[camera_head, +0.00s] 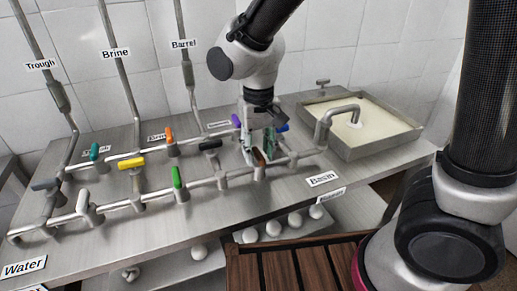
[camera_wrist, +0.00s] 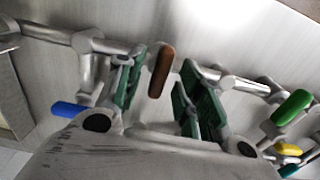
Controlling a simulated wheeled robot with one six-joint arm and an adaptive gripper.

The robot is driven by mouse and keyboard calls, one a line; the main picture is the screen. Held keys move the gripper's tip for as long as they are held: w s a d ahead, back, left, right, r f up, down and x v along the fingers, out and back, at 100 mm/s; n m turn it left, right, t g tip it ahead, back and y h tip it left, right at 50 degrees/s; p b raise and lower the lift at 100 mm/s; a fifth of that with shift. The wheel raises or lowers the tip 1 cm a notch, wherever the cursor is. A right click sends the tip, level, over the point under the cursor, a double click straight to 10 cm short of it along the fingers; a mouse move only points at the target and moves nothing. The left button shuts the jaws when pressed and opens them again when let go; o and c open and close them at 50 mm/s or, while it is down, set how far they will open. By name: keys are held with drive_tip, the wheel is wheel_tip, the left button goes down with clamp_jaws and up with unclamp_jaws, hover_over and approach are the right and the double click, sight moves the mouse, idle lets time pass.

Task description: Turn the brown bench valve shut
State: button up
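The brown valve handle (camera_head: 260,157) sits on the front pipe of the bench, near the pipe's right end. In the wrist view the brown handle (camera_wrist: 161,70) lies between my two green-padded fingers and points across the pipe run. My gripper (camera_head: 259,150) reaches down over this valve from above. It is open, with a finger on each side of the handle and visible gaps. In the head view the fingers partly cover the valve.
A green handle (camera_head: 178,178) and a black handle (camera_head: 210,144) stand to the left. Blue (camera_head: 283,128) and purple (camera_head: 236,121) handles are close behind my gripper. A curved spout (camera_head: 337,115) over the filled basin (camera_head: 410,133) is to the right.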

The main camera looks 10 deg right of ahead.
sight(258, 153)
wheel_tip(258, 153, up, 12)
idle(0.6)
drive_tip(key=s+d+r+m+t, duration=0.1)
drive_tip(key=s+d, duration=0.2)
drive_tip(key=d, duration=0.7)
drive_tip(key=s+d+r+m+t, duration=0.1)
drive_tip(key=s+d+t, duration=0.1)
drive_tip(key=d, duration=0.8)
drive_tip(key=s+d+r+m+t, duration=0.1)
drive_tip(key=s+d, duration=0.3)
drive_tip(key=d, duration=0.6)
drive_tip(key=shift+s+d, duration=0.25)
drive_tip(key=shift+d, duration=0.15)
